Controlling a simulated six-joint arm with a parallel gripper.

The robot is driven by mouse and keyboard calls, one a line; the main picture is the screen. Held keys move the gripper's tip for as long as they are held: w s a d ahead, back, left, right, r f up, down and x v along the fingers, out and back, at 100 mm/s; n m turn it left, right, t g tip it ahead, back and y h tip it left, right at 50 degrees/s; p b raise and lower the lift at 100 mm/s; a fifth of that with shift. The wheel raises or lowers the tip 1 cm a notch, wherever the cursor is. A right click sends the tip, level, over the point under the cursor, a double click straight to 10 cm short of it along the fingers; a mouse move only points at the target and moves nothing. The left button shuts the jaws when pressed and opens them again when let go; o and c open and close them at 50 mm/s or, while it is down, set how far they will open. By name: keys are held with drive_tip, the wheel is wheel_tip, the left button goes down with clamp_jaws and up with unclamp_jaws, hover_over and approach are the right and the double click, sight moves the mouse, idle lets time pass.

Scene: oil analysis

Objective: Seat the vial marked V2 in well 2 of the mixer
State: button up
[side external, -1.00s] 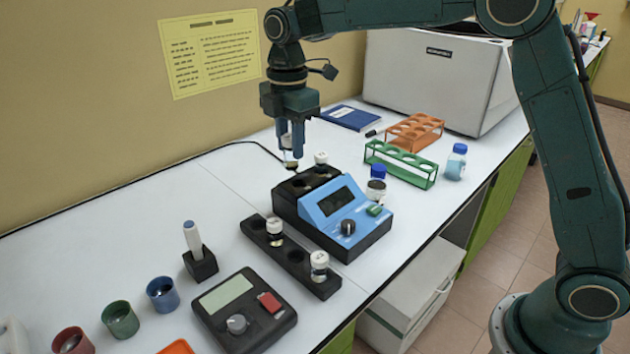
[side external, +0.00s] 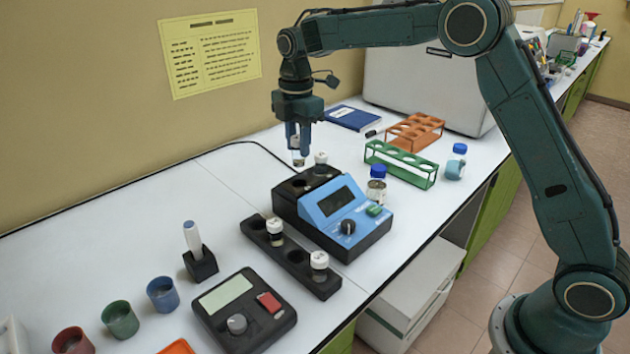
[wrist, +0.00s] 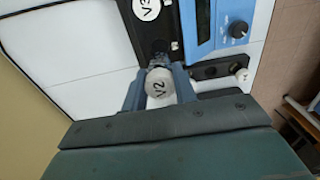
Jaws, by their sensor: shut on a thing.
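My gripper (side external: 299,152) is shut on the vial marked V2 (wrist: 158,88). It holds the vial upright above the back left part of the mixer (side external: 335,203). The vial's white cap with its V2 mark faces the wrist camera. In the side view its lower end (side external: 298,161) shows below the fingers, apart from the mixer. A dark, empty well (side external: 299,183) shows in the mixer's black block below the vial. Another white-capped vial (side external: 320,159) sits in the block; the wrist view shows a cap marked V3 (wrist: 146,8).
A black rack (side external: 293,259) with two white-capped vials stands in front of the mixer. A blue-capped jar (side external: 376,187), a green rack (side external: 400,164) and an orange rack (side external: 414,131) are to the right.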

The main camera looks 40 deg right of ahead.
sight(299, 166)
drive_tip(key=shift+f, duration=2.05)
drive_tip(key=shift+f, duration=1.25)
idle(1.1)
drive_tip(key=o, duration=1)
drive_tip(key=shift+o, duration=0.7)
drive_tip(key=shift+o, duration=1.2)
drive_tip(key=shift+r, duration=0.2)
drive_tip(key=shift+r, duration=3.35)
